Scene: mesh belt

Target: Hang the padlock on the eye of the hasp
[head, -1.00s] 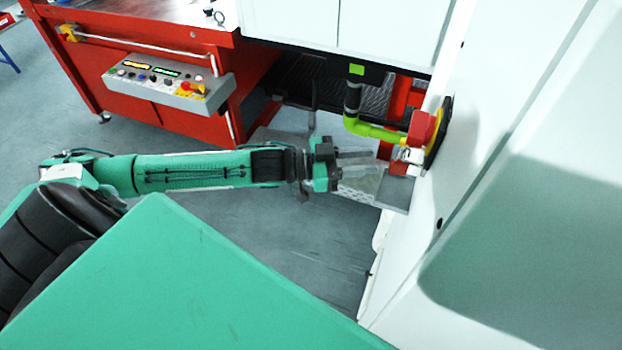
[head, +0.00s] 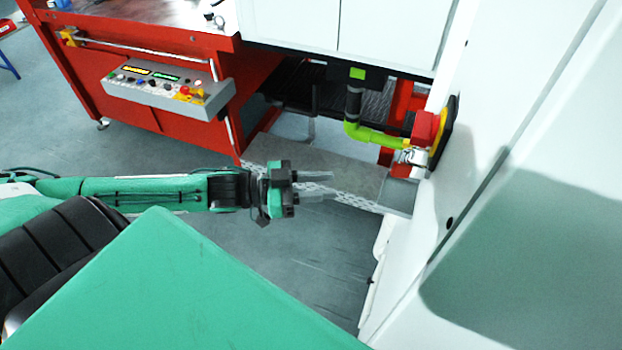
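A small silver piece that looks like the padlock (head: 415,157) hangs just under the red block (head: 424,128) on the white panel at the right. It is too small to tell the shackle from the hasp, or whether the shackle passes through the eye. My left gripper (head: 332,185) is to the left of it and a little lower, clearly apart from it. Its two grey fingers are spread, with nothing between them. My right gripper is out of view.
The white panel (head: 530,170) rises close on the right. A yellow-green elbow pipe (head: 372,137) runs to the red block. A grey metal ledge (head: 345,174) lies behind the gripper. A red bench with a control box (head: 166,91) stands at the back left.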

